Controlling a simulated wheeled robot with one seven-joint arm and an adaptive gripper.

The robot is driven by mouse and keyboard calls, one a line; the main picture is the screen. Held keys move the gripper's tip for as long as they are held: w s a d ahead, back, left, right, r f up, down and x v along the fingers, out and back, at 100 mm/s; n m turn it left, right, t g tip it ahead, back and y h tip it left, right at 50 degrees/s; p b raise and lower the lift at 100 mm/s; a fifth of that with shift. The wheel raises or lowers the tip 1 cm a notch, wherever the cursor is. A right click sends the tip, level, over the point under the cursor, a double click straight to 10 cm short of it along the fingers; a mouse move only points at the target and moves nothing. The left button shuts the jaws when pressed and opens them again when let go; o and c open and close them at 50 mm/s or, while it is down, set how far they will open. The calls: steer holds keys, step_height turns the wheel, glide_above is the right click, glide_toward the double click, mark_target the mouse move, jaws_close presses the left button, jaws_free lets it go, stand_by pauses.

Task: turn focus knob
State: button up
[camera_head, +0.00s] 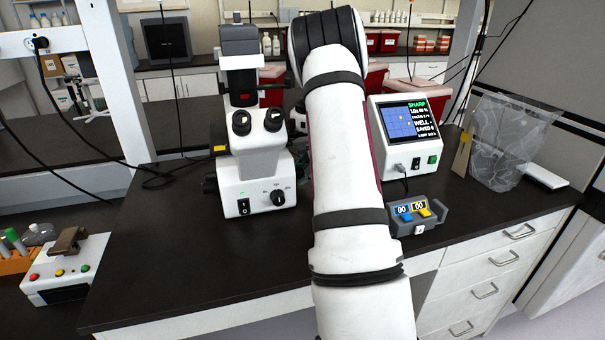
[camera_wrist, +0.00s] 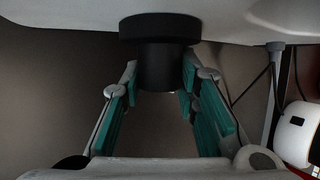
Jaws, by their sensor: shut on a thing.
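The microscope (camera_head: 255,170) is white with black eyepieces and stands on the dark bench in the head view. In the wrist view, the black focus knob (camera_wrist: 165,66), a cylinder with a wider collar, sticks out from a pale surface. My gripper (camera_wrist: 160,82), with teal-padded fingers, is shut on it, one finger at each side. My gripper is hidden behind my arm in the head view.
A white monitor box (camera_head: 408,135) stands right of my arm; its screen shows "SHARP". A small grey device (camera_head: 415,215) with two number displays sits in front of it. A clear bag (camera_head: 510,140) is farther right. The bench's front left is clear.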

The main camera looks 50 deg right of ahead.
steer(key=o, duration=1.2)
steer(key=shift+w+a, duration=0.1)
steer(key=shift+a, duration=0.05)
steer(key=shift+c, duration=0.2)
steer(key=v, duration=1.2)
